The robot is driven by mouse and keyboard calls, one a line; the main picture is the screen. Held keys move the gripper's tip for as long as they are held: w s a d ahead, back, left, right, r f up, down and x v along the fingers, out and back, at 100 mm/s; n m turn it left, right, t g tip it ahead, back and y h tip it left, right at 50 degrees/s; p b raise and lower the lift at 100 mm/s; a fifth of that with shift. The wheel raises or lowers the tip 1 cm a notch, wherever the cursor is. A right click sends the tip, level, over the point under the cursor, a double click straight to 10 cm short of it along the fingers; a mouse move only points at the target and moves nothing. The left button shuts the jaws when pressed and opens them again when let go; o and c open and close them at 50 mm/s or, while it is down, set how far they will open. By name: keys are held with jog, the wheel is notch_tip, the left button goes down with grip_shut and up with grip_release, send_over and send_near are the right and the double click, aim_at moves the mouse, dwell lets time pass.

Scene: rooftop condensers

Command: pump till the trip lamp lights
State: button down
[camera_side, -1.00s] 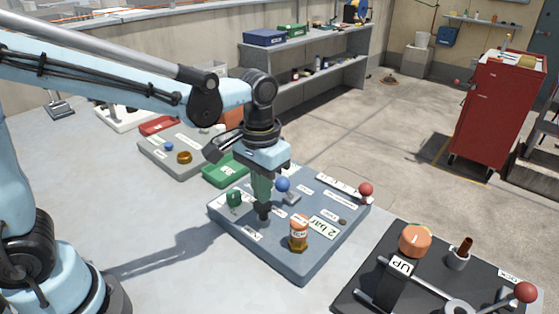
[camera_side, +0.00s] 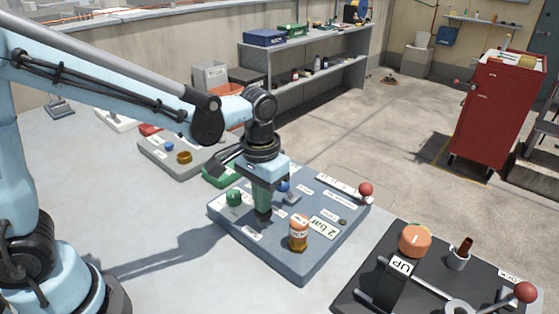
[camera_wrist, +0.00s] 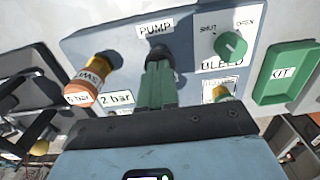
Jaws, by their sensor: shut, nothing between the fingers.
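The blue-grey panel (camera_side: 290,262) lies on the bench in the side view. My gripper (camera_side: 263,210) is shut and empty, pointing down onto the dark pump button (camera_side: 263,217) and seeming to touch it. In the wrist view my gripper (camera_wrist: 158,68) covers most of the button beside the PUMP label (camera_wrist: 155,29). The green BLEED knob (camera_wrist: 231,45) sits between SHUT and OPEN marks. I cannot pick out a lit trip lamp.
A red-ball lever (camera_side: 366,189) rises at the panel's far right corner. A black panel with an orange knob (camera_side: 415,240) stands at front right. A green KIT tray (camera_wrist: 285,73) lies beside the panel.

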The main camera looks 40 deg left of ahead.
jog(key=shift+f, duration=0.25)
jog(key=shift+r, duration=1.9)
jog(key=shift+f, duration=1.85)
jog(key=shift+r, duration=1.85)
